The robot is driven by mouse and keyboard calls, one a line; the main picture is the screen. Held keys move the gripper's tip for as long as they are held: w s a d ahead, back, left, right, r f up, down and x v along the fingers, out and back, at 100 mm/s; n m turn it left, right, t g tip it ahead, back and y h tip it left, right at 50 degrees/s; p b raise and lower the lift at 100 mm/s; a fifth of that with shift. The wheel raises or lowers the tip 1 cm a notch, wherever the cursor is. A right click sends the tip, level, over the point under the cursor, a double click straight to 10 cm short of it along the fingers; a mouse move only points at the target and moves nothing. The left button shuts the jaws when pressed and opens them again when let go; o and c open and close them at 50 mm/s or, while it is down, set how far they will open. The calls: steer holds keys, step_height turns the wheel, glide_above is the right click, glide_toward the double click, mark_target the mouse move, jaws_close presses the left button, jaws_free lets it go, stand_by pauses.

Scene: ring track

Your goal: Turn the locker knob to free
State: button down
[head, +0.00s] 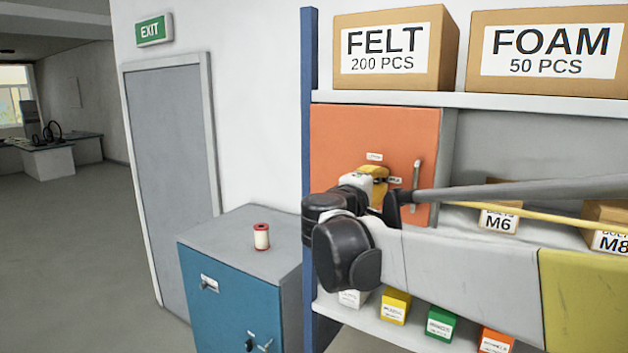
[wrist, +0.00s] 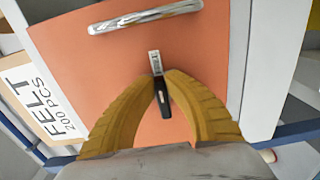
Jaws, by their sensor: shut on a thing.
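The orange locker door (head: 335,135) is closed in the rack. In the wrist view its orange face (wrist: 215,60) fills the middle. A dark knob (wrist: 164,104) with a pale mark sits between my yellow fingertips, its long side running roughly toward the door handle. My gripper (wrist: 162,84) is shut on this knob. A small label (wrist: 155,63) lies just beyond the fingertips on the handle side; I cannot read it. In the head view my gripper (head: 380,176) is at the door and hides the knob. Another small label (head: 375,157) shows above it.
A bar handle (head: 416,178) stands right of the knob; it also shows in the wrist view (wrist: 145,17). Felt (head: 395,50) and foam (head: 545,55) boxes stand on the shelf above. A blue cabinet (head: 225,305) bearing a spool (head: 261,236) stands left.

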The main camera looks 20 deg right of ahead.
steer(key=c, duration=1.4)
jaws_free()
steer(key=v, duration=1.2)
steer(key=shift+f, duration=0.1)
